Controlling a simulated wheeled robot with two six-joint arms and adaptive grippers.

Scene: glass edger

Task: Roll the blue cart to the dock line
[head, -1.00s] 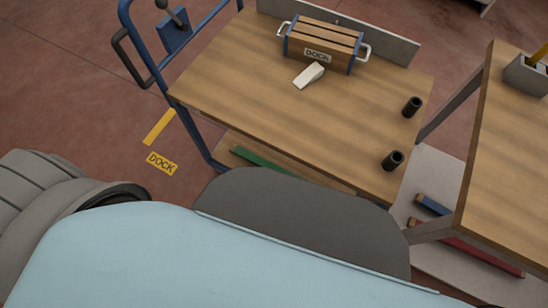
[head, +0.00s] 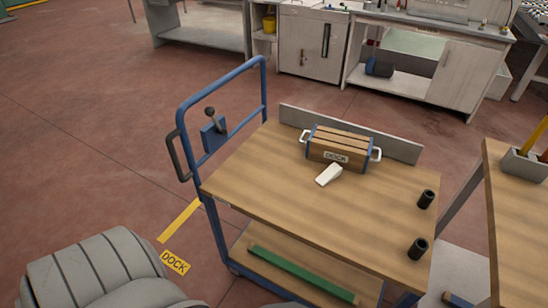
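The blue cart (head: 310,215) has a blue tube frame and a wooden top, and stands in the middle of the head view. Its push handle (head: 221,90) rises at the left end, with a lever (head: 211,115) on a blue plate and a dark grey loop (head: 178,155) beside it. The yellow dock line (head: 180,220) is on the floor just left of the cart, with a yellow DOCK label (head: 175,262) near it. The cart hides any further part of the line. Neither gripper is in view.
A green bar (head: 300,274) lies on the lower shelf. A wooden table (head: 520,215) stands close at right. Floor to the left is open.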

